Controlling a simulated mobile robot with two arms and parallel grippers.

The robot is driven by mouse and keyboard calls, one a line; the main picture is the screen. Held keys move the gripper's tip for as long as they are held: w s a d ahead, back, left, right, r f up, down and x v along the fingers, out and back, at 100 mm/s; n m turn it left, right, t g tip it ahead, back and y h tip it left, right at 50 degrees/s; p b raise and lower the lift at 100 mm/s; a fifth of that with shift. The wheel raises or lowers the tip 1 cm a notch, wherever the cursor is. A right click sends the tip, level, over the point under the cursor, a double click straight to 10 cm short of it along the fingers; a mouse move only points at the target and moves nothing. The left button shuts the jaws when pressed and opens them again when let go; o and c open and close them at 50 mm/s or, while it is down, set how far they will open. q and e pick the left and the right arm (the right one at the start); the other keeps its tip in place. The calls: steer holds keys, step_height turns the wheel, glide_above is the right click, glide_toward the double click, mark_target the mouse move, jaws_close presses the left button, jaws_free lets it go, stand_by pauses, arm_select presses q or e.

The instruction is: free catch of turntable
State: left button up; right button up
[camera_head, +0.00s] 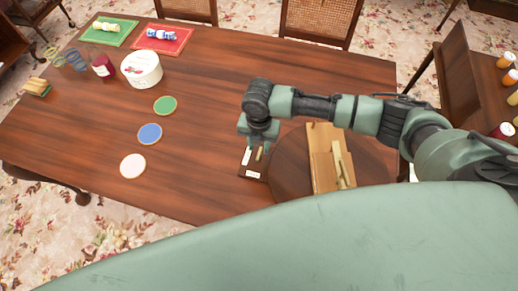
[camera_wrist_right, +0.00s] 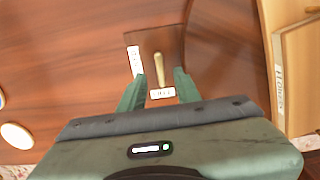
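The turntable (camera_head: 288,178) is a dark round wooden disc near the table's front edge. A pale wooden piece (camera_head: 322,165) stands on it. Left of the disc lies a small dark plate (camera_head: 246,172) with white labels and a brass lever (camera_head: 259,153). The wrist view shows the plate (camera_wrist_right: 170,42), the lever (camera_wrist_right: 159,70) and part of the turntable (camera_wrist_right: 230,50). My right gripper (camera_head: 257,146) is over the plate. Its fingers (camera_wrist_right: 158,77) are open, one on each side of the lever; I cannot tell whether they touch it. My left gripper is not in view.
Green (camera_head: 165,105), blue (camera_head: 150,133) and white (camera_head: 132,165) discs lie left of my gripper. A round white box (camera_head: 141,69), a red jar (camera_head: 103,66) and green and red mats are farther back. The table's back right is clear.

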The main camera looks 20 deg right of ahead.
mark_target(259, 153)
steer(key=shift+r+b, duration=0.3)
steer(key=shift+r, duration=1.95)
steer(key=shift+s+f, duration=0.1)
